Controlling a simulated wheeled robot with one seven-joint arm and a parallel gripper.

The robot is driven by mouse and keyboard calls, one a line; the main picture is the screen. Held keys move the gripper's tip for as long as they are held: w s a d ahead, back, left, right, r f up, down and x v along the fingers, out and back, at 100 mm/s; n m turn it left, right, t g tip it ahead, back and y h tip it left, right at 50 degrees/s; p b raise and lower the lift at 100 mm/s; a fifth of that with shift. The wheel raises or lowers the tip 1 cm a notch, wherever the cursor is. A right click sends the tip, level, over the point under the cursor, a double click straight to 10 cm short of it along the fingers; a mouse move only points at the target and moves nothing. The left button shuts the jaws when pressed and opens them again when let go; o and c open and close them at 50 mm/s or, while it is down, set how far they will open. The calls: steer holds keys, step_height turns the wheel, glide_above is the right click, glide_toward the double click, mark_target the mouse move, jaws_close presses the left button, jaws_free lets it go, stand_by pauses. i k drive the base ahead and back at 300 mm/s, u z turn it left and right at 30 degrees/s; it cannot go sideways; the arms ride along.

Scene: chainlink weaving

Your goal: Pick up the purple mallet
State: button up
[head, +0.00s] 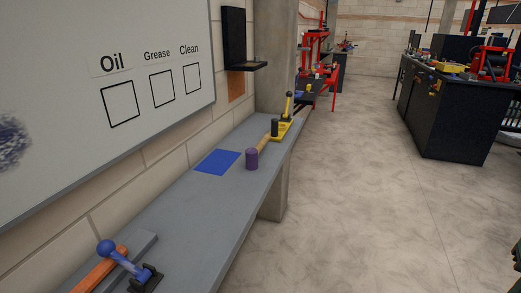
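The purple mallet lies on the grey bench (205,205) toward its far end. Its purple cylindrical head (252,159) faces me, and its tan handle (264,143) runs back toward a yellow-based tool, with a dark cylinder beside the handle's far end. I cannot tell whether the handle touches that tool. My gripper is not in view.
A blue square (218,162) lies flat left of the mallet. The yellow-based tool (284,128) stands behind it. A blue-knobbed lever (108,248) and an orange bar (100,270) are at the near end. The floor (350,220) right of the bench is clear.

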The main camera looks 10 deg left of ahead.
mark_target(252, 153)
steer(key=u, duration=0.35)
steer(key=i, duration=1.15)
steer(key=u, duration=0.45)
